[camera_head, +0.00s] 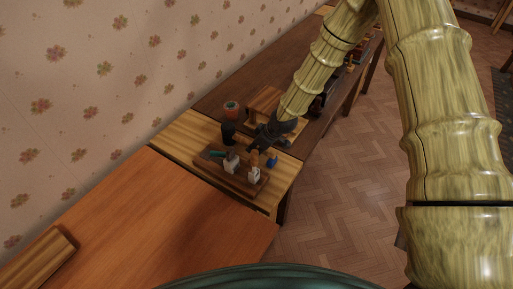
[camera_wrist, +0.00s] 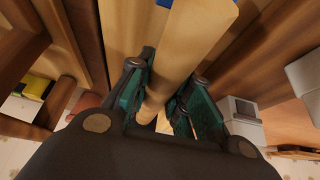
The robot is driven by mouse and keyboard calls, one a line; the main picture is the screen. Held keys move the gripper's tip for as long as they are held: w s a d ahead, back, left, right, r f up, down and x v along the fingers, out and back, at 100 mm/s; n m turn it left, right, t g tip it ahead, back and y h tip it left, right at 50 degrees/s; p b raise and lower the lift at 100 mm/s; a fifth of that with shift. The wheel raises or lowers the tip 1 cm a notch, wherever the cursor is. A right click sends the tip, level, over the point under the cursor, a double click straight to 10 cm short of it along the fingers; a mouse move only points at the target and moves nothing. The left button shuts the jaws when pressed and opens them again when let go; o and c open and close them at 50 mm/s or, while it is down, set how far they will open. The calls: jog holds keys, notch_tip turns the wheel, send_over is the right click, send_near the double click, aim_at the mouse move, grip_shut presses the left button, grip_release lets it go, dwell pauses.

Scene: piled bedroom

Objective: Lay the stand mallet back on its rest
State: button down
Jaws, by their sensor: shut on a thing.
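My gripper (camera_head: 262,139) is above the far side of a dark wooden stand base (camera_head: 211,161) in the head view. In the wrist view its green-padded fingers (camera_wrist: 166,98) are shut on a pale wooden shaft (camera_wrist: 186,45), which looks like the stand mallet's. The mallet's pale wood (camera_head: 253,157) shows just below the gripper in the head view. Two pale blocks stand on the base, one on the left (camera_head: 231,163) and one on the right (camera_head: 254,176), close under the mallet. I cannot tell whether mallet and block touch. The mallet's full shape is hidden.
A dark cup (camera_head: 228,131) and an orange-red pot (camera_head: 231,108) stand behind the base. A small blue object (camera_head: 272,161) lies to its right. A wooden rack (camera_head: 264,99) is beyond my gripper. The reddish table (camera_head: 150,215) in front is mostly clear.

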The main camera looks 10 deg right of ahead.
jog(key=shift+f, duration=0.4)
jog(key=c, duration=1.2)
grip_release()
jog(key=shift+r, duration=0.1)
jog(key=shift+p+v, duration=2.25)
jog(key=shift+v, duration=1.7)
